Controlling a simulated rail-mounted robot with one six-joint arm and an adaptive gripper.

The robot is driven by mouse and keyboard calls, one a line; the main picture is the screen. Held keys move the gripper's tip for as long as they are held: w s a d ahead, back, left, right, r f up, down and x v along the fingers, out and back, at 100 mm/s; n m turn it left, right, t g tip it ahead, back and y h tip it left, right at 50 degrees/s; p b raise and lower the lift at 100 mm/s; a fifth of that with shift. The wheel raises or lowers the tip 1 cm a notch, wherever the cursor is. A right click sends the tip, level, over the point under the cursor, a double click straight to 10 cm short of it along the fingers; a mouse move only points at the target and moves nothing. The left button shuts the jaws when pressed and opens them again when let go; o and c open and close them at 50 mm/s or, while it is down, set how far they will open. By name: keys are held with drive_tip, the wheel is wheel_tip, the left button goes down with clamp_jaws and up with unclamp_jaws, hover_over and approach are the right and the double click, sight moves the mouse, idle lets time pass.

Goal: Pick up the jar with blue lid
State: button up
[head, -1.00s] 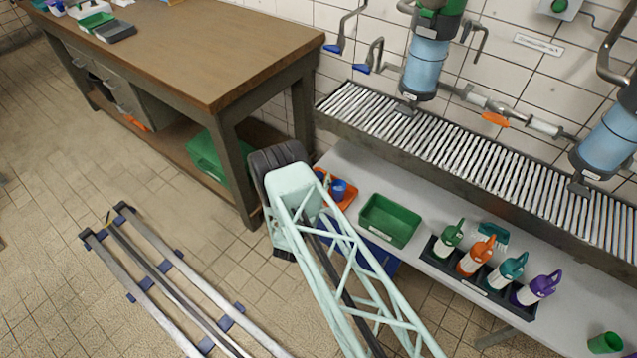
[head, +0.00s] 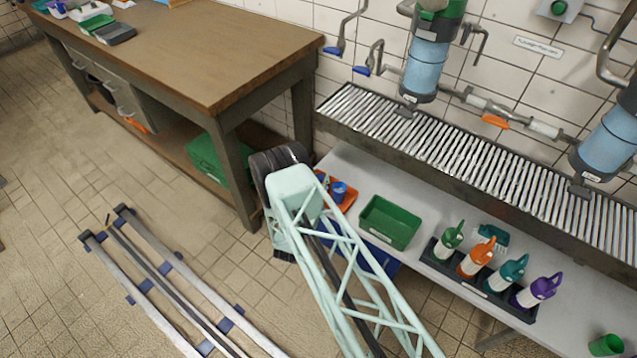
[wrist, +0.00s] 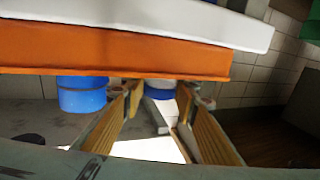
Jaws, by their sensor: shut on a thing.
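An orange tray (head: 350,200) stands at the left end of the grey shelf in the head view, with two blue items in it, one (head: 339,190) clearly seen. The wrist view looks upside down, with the orange tray wall (wrist: 115,50) across the top. A blue-and-pale piece, likely the jar with blue lid (wrist: 160,94), shows between the fingertips of my gripper (wrist: 159,98). My gripper is shut on it, close by the tray wall. Another blue round item (wrist: 82,95) is beside the left finger. Most of the held thing is hidden.
A green bin (head: 390,222) stands right of the tray. A black rack (head: 478,280) with several coloured bottles is farther right, and a green cup (head: 606,345) at the far right. A roller conveyor (head: 470,150) runs behind the shelf. A wooden workbench (head: 190,45) is at left.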

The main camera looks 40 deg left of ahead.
sight(319, 178)
drive_tip(key=shift+r+p, duration=0.3)
drive_tip(key=shift+r, duration=0.35)
drive_tip(key=shift+s+d+r+p, duration=0.1)
drive_tip(key=shift+r+p, duration=0.2)
drive_tip(key=shift+r, duration=0.35)
drive_tip(key=shift+s+d+r+p, duration=0.1)
drive_tip(key=shift+r+p, duration=0.2)
drive_tip(key=shift+r, duration=0.3)
drive_tip(key=s+d+r+p, duration=0.1)
drive_tip(key=s+d+p, duration=0.2)
drive_tip(key=s+d, duration=0.7)
drive_tip(key=shift+s, duration=0.9)
drive_tip(key=shift+r, duration=0.1)
